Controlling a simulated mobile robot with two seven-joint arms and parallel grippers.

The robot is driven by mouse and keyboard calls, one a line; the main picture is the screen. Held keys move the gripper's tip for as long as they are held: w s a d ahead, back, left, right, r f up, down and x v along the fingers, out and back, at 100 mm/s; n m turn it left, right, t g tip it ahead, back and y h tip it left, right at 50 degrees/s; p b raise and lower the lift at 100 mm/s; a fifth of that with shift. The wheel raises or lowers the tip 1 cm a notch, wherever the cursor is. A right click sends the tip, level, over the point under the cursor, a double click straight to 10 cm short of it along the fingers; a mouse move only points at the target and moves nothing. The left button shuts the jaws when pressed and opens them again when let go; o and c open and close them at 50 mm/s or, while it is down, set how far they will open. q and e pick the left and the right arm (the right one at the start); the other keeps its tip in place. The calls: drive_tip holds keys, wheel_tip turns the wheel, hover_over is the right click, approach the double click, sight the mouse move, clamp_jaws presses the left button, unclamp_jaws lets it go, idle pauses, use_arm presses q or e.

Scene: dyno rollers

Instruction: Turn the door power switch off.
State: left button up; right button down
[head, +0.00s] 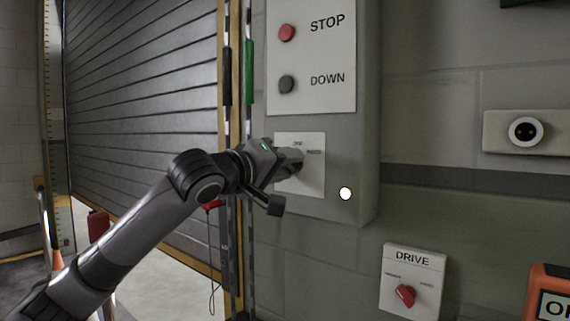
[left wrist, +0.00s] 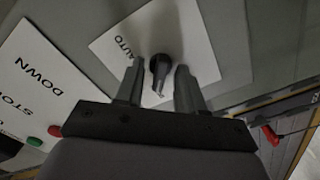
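A grey control box (head: 356,150) hangs on the wall with a small white switch plate (head: 312,180) low on its front. My left gripper (head: 290,161) is at this plate and hides its knob in the head view. In the left wrist view a black rotary knob (left wrist: 160,66) stands on the white plate (left wrist: 195,45), marked AUTO on one side. The two fingers of my left gripper (left wrist: 160,76) are apart, one on each side of the knob, with visible gaps. Whether the plate is the door power switch, I cannot read. My right gripper is not in view.
Above are a red STOP button (head: 287,33) and a black DOWN button (head: 286,84). A white round spot (head: 345,193) is on the box. A DRIVE plate (head: 413,259) with a red knob is lower right. A slatted roller door (head: 145,110) stands left.

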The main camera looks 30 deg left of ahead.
use_arm(q)
drive_tip(key=shift+c, duration=0.3)
clamp_jaws()
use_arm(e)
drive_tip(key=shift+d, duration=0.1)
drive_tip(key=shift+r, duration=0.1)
use_arm(q)
drive_tip(key=shift+r+m+p, duration=0.1)
drive_tip(key=shift+m+p, duration=3.65)
drive_tip(key=shift+m, duration=1.05)
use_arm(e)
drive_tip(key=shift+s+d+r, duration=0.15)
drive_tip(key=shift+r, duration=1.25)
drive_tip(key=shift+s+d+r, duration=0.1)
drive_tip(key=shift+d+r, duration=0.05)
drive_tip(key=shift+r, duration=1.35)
